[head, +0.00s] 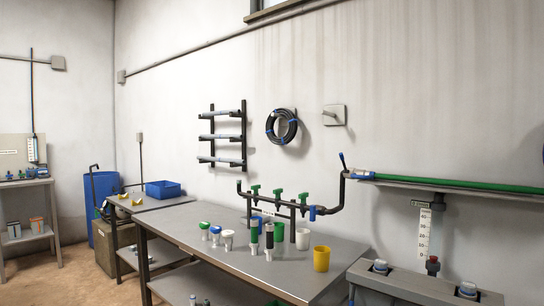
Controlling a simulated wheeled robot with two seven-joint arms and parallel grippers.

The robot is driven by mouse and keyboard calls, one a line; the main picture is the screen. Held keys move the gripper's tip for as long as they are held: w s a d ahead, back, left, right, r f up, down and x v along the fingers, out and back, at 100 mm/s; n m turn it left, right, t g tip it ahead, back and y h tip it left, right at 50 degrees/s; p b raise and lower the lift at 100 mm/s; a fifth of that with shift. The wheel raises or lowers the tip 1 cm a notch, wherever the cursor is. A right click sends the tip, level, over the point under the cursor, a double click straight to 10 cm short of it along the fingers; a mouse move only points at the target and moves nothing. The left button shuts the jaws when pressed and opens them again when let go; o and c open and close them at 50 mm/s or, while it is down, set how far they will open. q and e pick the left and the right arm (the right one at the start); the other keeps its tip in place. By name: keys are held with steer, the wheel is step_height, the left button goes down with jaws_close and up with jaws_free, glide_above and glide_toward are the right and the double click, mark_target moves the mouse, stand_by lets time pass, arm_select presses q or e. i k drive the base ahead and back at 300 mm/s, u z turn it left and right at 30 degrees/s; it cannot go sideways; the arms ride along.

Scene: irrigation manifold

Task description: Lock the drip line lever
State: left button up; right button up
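A dark pipe manifold (290,207) stands along the back of the grey metal table. It carries three green valve handles (279,197) and a blue fitting (312,213). At its right end the pipe rises to a blue-tipped lever (342,159), which tilts up and left. A blue-and-white coupling (363,174) sits beside the riser, with a green line (450,183) running right from it along a shelf. I cannot tell which handle is the drip line lever, or whether any is locked. Neither of my grippers is in view.
The metal table (190,225) holds several green, blue and white fittings, a white cup (303,239) and a yellow cup (321,259). A grey bench (420,286) stands at the right under a scale (424,232). A blue barrel (101,190) and side tables stand left. Brown floor is open at left.

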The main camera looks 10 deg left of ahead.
mark_target(341, 155)
steer(key=u, duration=0.3)
steer(key=i, duration=0.95)
steer(key=z, duration=0.15)
